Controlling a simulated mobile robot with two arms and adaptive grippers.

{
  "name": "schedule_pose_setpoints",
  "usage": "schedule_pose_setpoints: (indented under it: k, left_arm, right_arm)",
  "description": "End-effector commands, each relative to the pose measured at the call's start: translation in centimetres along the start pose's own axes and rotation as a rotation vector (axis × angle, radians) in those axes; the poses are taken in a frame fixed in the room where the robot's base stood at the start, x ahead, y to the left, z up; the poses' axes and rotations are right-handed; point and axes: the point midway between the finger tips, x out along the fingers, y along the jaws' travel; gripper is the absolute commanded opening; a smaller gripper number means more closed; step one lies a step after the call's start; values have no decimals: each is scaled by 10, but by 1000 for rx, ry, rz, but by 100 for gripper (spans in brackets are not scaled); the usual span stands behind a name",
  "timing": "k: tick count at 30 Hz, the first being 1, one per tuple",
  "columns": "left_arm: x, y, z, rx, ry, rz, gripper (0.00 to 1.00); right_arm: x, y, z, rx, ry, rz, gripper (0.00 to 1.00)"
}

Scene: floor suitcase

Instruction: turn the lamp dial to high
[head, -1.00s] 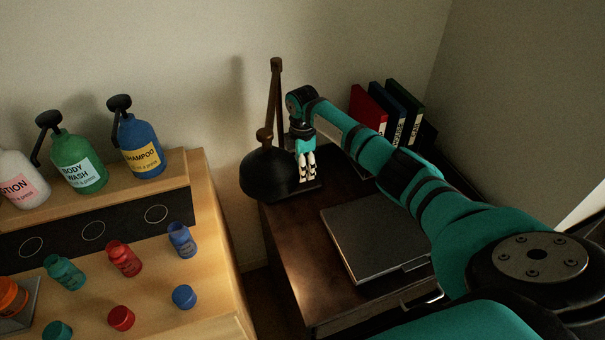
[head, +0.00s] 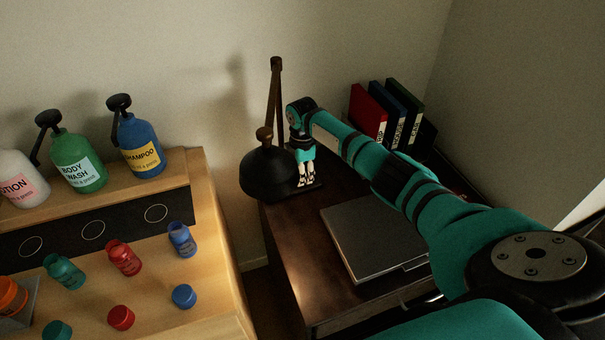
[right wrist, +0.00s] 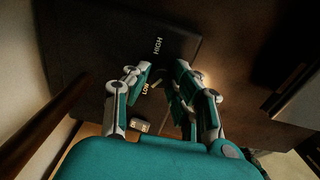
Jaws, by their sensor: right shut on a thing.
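The lamp (head: 268,174) has a black shade and a brown jointed arm, and stands at the left back of the dark desk. Its black base shows in the right wrist view (right wrist: 120,32), with labels HIGH, LOW and OFF. My right gripper (head: 306,182) points down beside the shade, over the base. In the right wrist view its fingers (right wrist: 162,88) are closed in beside the LOW label. They are shut on the lamp dial, which they mostly hide. I cannot tell which label the dial points to. My left gripper is not in view.
A grey flat folder or laptop (head: 375,238) lies on the desk (head: 290,255). Several binders (head: 368,115) stand at the back. A wooden shelf unit (head: 215,270) at left holds pump bottles (head: 140,148) and small coloured jars (head: 123,258).

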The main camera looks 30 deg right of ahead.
Motion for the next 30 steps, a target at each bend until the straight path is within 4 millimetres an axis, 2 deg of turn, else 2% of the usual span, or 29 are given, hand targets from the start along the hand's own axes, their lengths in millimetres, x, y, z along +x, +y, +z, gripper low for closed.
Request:
schedule_pose_setpoints:
  k: [8,14,30]
  left_arm:
    - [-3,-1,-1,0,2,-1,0]
    - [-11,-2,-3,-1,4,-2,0]
    - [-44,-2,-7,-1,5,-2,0]
  right_arm:
    - [-1,0,0,22,0,-2,0]
    - [-2,-1,-1,107,2,-3,0]
    - [-3,-1,-1,586,1,-4,0]
